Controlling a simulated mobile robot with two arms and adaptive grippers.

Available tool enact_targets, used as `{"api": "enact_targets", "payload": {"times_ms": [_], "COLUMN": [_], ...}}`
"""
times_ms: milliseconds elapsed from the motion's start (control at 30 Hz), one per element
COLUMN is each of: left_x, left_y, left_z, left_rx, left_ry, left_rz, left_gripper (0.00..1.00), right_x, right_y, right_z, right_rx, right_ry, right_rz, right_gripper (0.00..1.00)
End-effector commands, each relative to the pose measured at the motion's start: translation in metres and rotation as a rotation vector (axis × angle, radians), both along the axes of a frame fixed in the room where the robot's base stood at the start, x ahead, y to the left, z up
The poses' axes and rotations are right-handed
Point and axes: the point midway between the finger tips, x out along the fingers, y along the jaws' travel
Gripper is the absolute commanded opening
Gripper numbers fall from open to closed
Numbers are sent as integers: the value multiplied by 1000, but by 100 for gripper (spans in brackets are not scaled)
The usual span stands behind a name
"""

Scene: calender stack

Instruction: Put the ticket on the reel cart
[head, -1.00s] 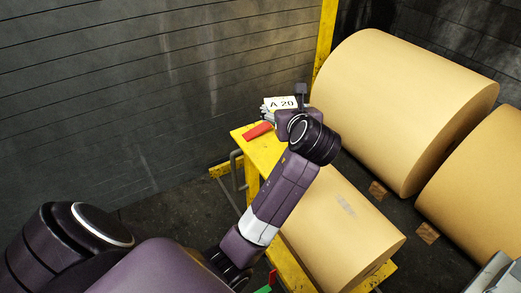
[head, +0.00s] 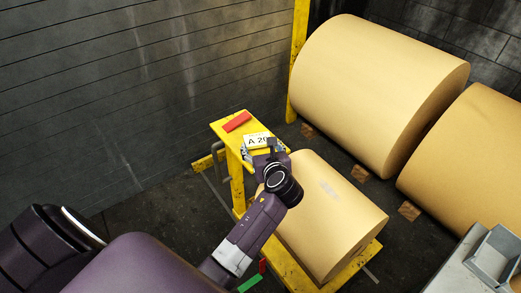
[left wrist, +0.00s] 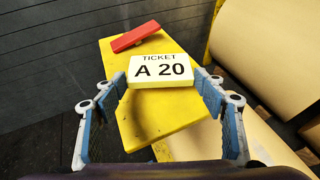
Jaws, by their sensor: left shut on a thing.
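The ticket (head: 257,139) is a white plate marked A 20. In the left wrist view the ticket (left wrist: 161,71) lies level between the two blue fingers of my left gripper (left wrist: 160,84), which is shut on its sides. The reel cart (head: 223,128) is yellow, with a narrow flat top and a paper reel (head: 325,215) on its lower deck. My left gripper (head: 265,148) holds the ticket over this top, near its right end. I cannot tell whether the ticket touches the surface. My right gripper is not in view.
A red block (head: 236,122) lies on the cart top, left of the ticket; it shows in the left wrist view (left wrist: 134,39). A dark wall (head: 120,90) is behind.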

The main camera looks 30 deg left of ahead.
Motion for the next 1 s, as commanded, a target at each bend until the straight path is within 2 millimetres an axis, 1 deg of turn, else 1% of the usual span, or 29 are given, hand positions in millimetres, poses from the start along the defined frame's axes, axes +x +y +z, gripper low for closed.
{"api": "enact_targets", "payload": {"times_ms": [33,100,500,533,667,1000], "left_x": [0,0,0,0,0,0], "left_y": [0,0,0,0,0,0], "left_z": [-8,-13,-18,-18,-18,-15], "left_rx": [0,0,0,0,-1,-2], "left_ry": [3,1,0,0,-1,-2], "left_rz": [0,0,0,-1,-1,0], "left_gripper": [41,41,41,67,81,82], "right_x": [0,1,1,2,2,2], "right_y": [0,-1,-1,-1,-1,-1], "right_z": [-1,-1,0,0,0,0], "right_rx": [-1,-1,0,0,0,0], "right_ry": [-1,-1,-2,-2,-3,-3], "right_rz": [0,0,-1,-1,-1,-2], "right_gripper": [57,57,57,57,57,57]}}
